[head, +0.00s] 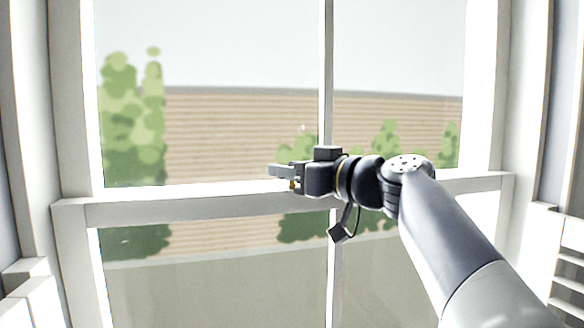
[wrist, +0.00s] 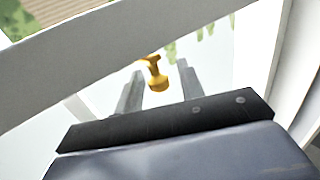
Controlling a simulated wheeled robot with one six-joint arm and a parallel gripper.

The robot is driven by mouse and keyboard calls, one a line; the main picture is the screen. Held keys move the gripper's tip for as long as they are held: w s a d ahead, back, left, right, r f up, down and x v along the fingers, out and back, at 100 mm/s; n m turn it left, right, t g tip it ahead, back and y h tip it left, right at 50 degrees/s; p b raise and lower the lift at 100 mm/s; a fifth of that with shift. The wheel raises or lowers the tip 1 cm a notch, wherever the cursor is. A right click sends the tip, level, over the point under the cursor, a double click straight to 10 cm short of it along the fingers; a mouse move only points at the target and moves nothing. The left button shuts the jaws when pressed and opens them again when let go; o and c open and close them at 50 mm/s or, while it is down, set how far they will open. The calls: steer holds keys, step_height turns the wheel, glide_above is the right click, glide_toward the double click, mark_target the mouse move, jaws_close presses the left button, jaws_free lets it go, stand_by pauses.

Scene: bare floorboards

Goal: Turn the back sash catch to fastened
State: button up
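The sash catch is a small brass-yellow piece (wrist: 154,72) with a knob and a short stem, seen in the wrist view by the white sash rail (wrist: 90,60). In the head view only a small orange bit of it (head: 292,185) shows, just under my fingers at the meeting rail (head: 190,208). My gripper (head: 276,172) reaches left along the rail. In the wrist view its two grey fingers (wrist: 159,82) are apart, one on each side of the catch, with gaps showing. I cannot tell the catch's exact turn or whether a finger touches it.
A tall white window fills the view, with a thin vertical glazing bar (head: 326,70) behind my wrist. White frame posts stand at left (head: 70,100) and right (head: 483,90). White slatted parts (head: 568,265) are at the lower right. Outside are a brick wall and bushes.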

steer(key=shift+c, duration=0.4)
jaws_close()
steer(key=shift+w+d+f+n+g+y+b, duration=0.15)
steer(key=shift+d+n+g+y+b, duration=0.25)
steer(key=shift+n+g+y+b, duration=0.45)
steer(key=shift+d+r+n+g+y+b, duration=0.25)
steer(key=shift+n+g+y+b, duration=0.3)
steer(key=shift+g, duration=0.5)
steer(key=shift+o, duration=0.4)
jaws_free()
steer(key=shift+f, duration=0.1)
steer(key=shift+d, duration=0.2)
steer(key=shift+s+d, duration=0.2)
steer(key=shift+d, duration=0.1)
steer(key=b+v, duration=0.3)
steer(key=v, duration=0.7)
